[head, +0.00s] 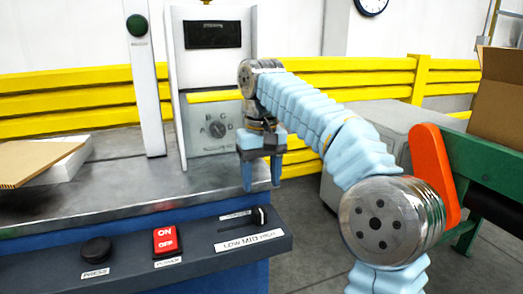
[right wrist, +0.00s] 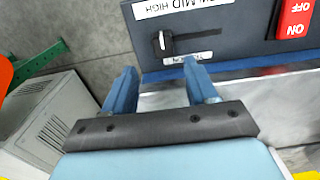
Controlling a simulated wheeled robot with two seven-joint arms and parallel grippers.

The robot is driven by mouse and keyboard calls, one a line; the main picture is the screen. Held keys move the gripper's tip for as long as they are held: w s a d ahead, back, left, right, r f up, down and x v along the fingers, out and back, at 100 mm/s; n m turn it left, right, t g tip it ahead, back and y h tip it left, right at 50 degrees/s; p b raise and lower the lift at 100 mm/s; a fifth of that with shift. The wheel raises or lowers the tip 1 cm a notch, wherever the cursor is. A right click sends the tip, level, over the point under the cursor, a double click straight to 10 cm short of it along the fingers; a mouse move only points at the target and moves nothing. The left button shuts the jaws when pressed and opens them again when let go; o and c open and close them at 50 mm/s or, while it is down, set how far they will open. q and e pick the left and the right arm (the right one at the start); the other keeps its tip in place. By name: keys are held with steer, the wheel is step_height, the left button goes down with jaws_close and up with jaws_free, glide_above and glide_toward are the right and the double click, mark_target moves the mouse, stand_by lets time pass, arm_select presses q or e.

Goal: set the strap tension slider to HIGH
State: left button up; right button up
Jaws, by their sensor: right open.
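The strap tension slider is a small dark knob (head: 261,215) in a slot on the dark control panel. A white label (head: 249,241) reading LOW MID HIGH lies along the slot. In the head view the knob is toward the slot's right end, on the HIGH side. In the right wrist view the knob (right wrist: 161,42) appears just beyond my fingertips, roughly in line with the gap. My right gripper (head: 262,187) points down above and behind the knob, open and empty; its two blue fingers also show in the right wrist view (right wrist: 158,68). My left gripper is not in view.
On the same panel are a red ON/OFF switch (head: 166,241) and a black PRESS button (head: 96,251), left of the slider. A dial plate (head: 211,128) stands behind. A green-framed conveyor (head: 485,165) with a cardboard box (head: 497,95) is at right.

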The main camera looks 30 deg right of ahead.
step_height(320, 180, up, 5)
steer(key=shift+r+p, duration=0.1)
steer(key=shift+p, duration=0.65)
